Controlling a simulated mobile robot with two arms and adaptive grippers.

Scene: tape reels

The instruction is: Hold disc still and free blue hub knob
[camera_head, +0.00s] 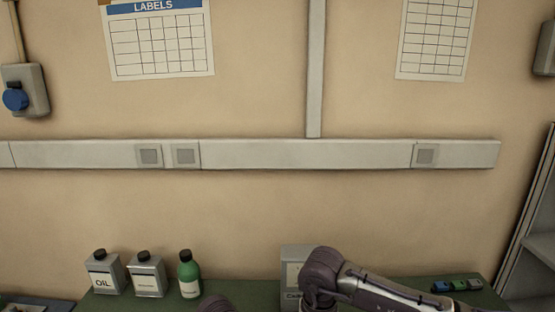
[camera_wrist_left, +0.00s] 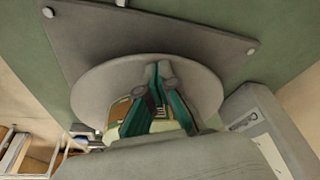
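In the left wrist view a pale grey round disc (camera_wrist_left: 95,92) lies in front of a darker grey plate (camera_wrist_left: 120,35) with light studs at its corners. My left gripper (camera_wrist_left: 160,70) reaches over the disc, its teal fingers drawn close together at the tips. I cannot tell whether the tips touch each other, the disc or something thin between them. The head view does not show the disc or either gripper, only parts of my arms at the bottom edge.
In the head view, an oil can (camera_head: 104,274), a second can (camera_head: 147,275) and a green bottle (camera_head: 189,275) stand at the back of the green bench (camera_head: 240,296). A pale box (camera_head: 294,266) stands partly behind my arm. Small coloured items (camera_head: 458,285) lie at right.

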